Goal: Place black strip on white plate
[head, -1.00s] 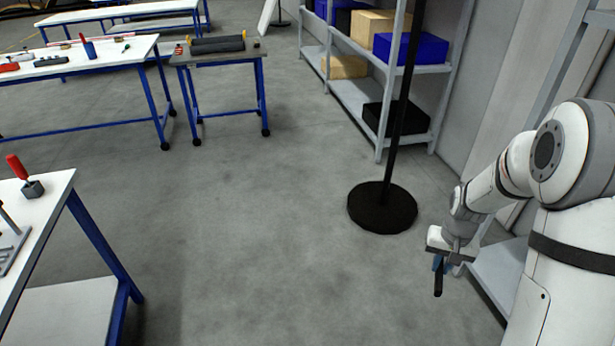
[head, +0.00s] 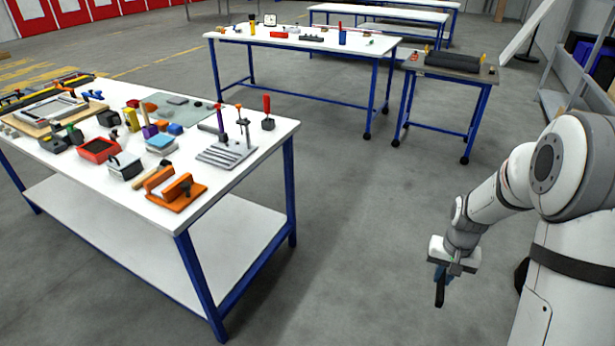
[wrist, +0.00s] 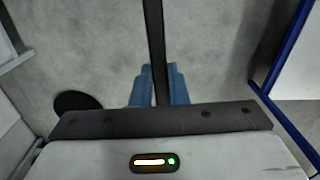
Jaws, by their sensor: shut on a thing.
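My gripper (head: 441,275) hangs low at the right in the head view, over the floor and clear of the tables. It is shut on the black strip (head: 439,294), which points down from the blue fingers. In the wrist view the black strip (wrist: 154,35) runs up from between the blue fingertips of my gripper (wrist: 157,75) to the top edge. I cannot tell for sure which thing is the white plate among the small items on the near table.
A white-topped table (head: 225,180) with blue legs stands at the left, crowded with tools, blocks and an orange fixture (head: 176,190). A second table (head: 300,42) and a small grey cart (head: 445,69) stand behind. Grey floor (head: 365,230) lies open between the near table and my arm.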

